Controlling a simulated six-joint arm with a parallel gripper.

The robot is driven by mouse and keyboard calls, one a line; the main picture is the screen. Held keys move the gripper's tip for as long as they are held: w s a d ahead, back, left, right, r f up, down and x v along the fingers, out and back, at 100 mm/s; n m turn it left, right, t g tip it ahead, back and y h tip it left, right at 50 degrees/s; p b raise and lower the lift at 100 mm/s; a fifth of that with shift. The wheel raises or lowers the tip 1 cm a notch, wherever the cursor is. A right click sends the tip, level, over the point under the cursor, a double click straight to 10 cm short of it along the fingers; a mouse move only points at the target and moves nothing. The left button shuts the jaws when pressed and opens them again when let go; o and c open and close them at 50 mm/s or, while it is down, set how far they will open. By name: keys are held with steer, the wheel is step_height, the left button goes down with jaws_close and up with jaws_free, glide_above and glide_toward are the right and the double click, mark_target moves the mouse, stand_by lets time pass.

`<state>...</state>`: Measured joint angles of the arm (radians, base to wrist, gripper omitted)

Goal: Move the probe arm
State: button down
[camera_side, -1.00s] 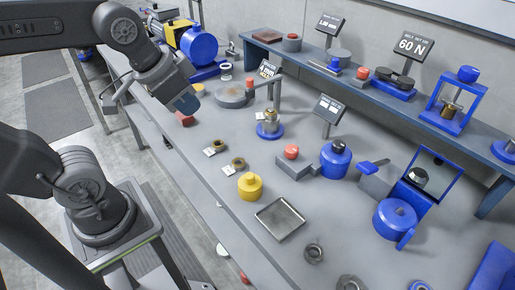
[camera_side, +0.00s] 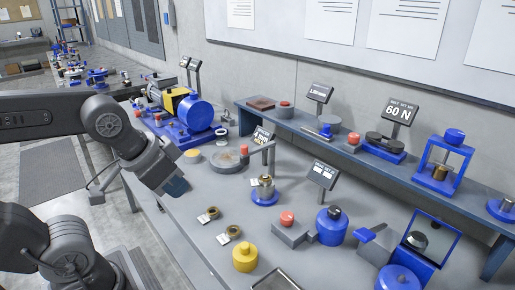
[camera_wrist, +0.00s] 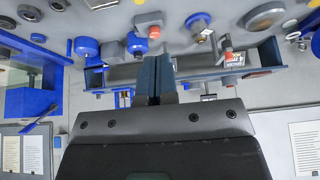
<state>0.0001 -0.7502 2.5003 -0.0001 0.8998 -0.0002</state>
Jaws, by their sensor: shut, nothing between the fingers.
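The probe arm (camera_side: 260,147) is a thin grey bar on an upright post, with a red tip (camera_side: 244,150) at its left end. It reaches toward a round grey disc (camera_side: 228,161) on the bench. A small dark display stands at the post. My gripper (camera_side: 178,188) is left of and nearer than the disc in the side view, apart from the probe arm, with its blue fingers pointing down. In the wrist view my gripper (camera_wrist: 157,76) has its fingers together and empty. The disc (camera_wrist: 265,16) shows at the wrist view's upper right.
A blue base with a brass part (camera_side: 264,191), a red-button box (camera_side: 289,231) and a yellow weight (camera_side: 245,257) stand on the bench (camera_side: 187,236). A blue and yellow motor (camera_side: 190,112) is at the back left. A raised shelf (camera_side: 336,147) runs behind.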

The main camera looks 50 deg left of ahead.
mark_target(244, 146)
steer(key=c, duration=1.8)
jaws_free()
